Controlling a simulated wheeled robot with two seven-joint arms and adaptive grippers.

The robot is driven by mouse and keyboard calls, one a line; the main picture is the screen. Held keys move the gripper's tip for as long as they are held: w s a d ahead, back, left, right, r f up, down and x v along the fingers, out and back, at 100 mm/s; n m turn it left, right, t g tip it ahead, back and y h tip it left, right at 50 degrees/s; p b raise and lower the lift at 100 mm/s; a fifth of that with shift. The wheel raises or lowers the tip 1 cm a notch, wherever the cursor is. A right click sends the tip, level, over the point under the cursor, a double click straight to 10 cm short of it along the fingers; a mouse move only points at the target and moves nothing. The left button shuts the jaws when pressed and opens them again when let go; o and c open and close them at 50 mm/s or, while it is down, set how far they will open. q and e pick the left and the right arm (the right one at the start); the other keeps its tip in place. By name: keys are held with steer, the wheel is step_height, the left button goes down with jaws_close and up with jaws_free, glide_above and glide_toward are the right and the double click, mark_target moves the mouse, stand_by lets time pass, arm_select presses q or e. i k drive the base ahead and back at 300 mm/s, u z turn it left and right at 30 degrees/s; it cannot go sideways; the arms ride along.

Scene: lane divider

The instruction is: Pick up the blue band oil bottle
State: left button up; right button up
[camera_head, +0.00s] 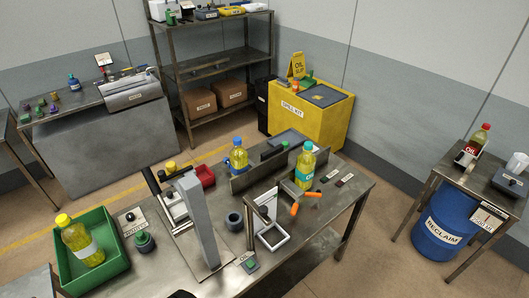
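A yellow oil bottle with a blue cap (238,154) stands upright on the workbench behind the grey upright post. Some blue shows low on its left side; the band itself is too small to make out clearly. A third bottle with a yellow cap and white label (80,240) leans in a green bin (112,268) at the front left. Neither of my grippers can be made out in the head view.
The grey post (197,225) rises from the bench (335,212). A red tray (204,177), orange pieces (294,209) and a metal frame (272,237) stand near the bottles. A red-labelled bottle (479,139) is on the right side table.

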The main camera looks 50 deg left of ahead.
mark_target(239, 163)
steer(key=i, duration=1.55)
steer(key=u, duration=3.6)
